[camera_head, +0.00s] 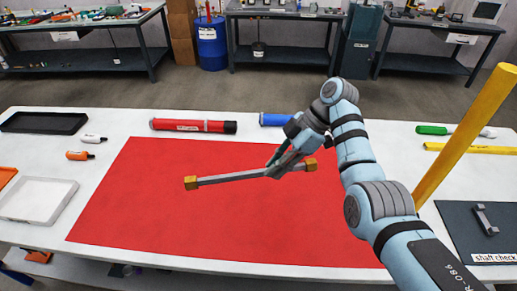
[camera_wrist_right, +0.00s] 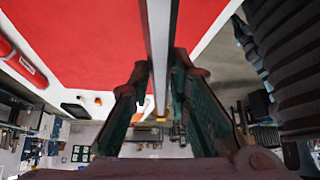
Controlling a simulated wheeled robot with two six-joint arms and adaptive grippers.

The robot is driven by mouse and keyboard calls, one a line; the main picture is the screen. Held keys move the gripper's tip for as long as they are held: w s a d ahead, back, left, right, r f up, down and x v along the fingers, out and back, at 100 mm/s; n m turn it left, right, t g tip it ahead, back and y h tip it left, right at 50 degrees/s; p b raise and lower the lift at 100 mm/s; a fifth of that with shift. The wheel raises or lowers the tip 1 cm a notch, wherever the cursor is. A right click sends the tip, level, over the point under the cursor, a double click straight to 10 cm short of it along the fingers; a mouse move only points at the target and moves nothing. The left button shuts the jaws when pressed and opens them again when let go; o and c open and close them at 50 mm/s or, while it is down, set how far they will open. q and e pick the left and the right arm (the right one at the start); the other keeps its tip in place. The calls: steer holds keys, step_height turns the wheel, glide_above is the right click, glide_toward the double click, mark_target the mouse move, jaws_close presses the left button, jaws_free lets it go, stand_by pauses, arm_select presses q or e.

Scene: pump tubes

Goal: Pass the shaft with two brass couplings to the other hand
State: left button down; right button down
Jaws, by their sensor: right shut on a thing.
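The shaft (camera_head: 232,177) is a grey bar with a square brass coupling at each end, the left one (camera_head: 191,183) and the right one (camera_head: 310,165). My right gripper (camera_head: 277,172) is shut on the shaft, nearer its right coupling, and holds it roughly level over the red mat. In the right wrist view the shaft (camera_wrist_right: 158,50) runs between the two fingers, with a brass coupling (camera_wrist_right: 160,119) at its lower end. The head view does not show clearly how high the shaft is above the mat. My left gripper is not in view.
The red mat (camera_head: 140,215) lies on a white table. A red tube (camera_head: 192,126) and a blue tube (camera_head: 274,119) lie behind it. A white tray (camera_head: 38,199) is at left. A yellow post (camera_head: 468,130) and a dark shaft check mat (camera_head: 455,232) are at right.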

mark_target(293, 168)
steer(key=shift+m+t, duration=0.3)
steer(key=shift+m, duration=0.2)
steer(key=d+f, duration=0.3)
steer(key=shift+w+f, duration=0.3)
steer(key=shift+w, duration=0.05)
steer(key=m+t, duration=0.2)
steer(key=m, duration=0.2)
steer(key=shift+r+t, duration=0.1)
steer(key=shift+t, duration=0.2)
